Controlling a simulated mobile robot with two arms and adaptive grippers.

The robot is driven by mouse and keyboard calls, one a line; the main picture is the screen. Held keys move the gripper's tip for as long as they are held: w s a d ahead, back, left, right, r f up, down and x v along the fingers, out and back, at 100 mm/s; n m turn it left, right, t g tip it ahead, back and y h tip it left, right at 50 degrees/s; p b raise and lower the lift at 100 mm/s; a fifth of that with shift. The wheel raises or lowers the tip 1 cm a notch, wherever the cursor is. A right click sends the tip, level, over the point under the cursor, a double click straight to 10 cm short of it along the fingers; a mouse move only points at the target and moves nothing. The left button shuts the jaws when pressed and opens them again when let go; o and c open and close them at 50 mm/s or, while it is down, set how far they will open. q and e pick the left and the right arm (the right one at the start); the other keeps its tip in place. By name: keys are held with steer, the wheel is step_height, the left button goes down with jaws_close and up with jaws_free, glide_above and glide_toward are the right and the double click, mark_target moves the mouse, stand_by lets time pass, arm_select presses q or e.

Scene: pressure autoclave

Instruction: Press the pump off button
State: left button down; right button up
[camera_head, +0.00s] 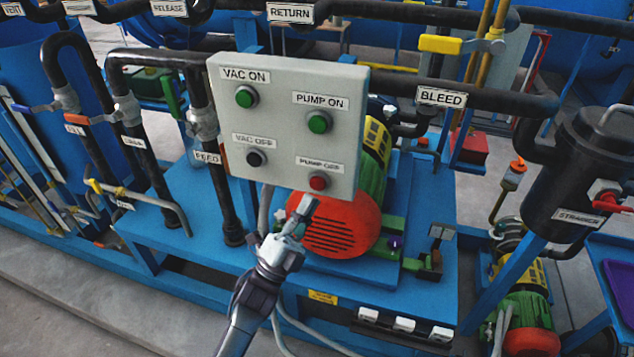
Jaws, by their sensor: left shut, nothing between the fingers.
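The control box (285,125) is a light grey panel with labelled buttons. The pump off button (319,182) is red and sits at the panel's lower right, under the PUMP OFF label. The green pump on button (318,122) is above it, the green vac on button (246,97) at upper left, and the dark vac off button (256,158) at lower left. My left gripper (303,207) is shut and empty, with its fingertips just below and slightly left of the red button in the picture. I cannot tell the exact gap. My right gripper is not in view.
A red and green motor (342,226) stands right behind and below the box on a blue skid (230,285). Black pipes, one labelled BLEED (441,97), run behind the box. A black strainer (583,165) stands at the right. Open space lies before the panel.

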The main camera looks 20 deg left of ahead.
arm_select(q)
steer(key=shift+s+p, duration=0.35)
steer(key=shift+s, duration=1.25)
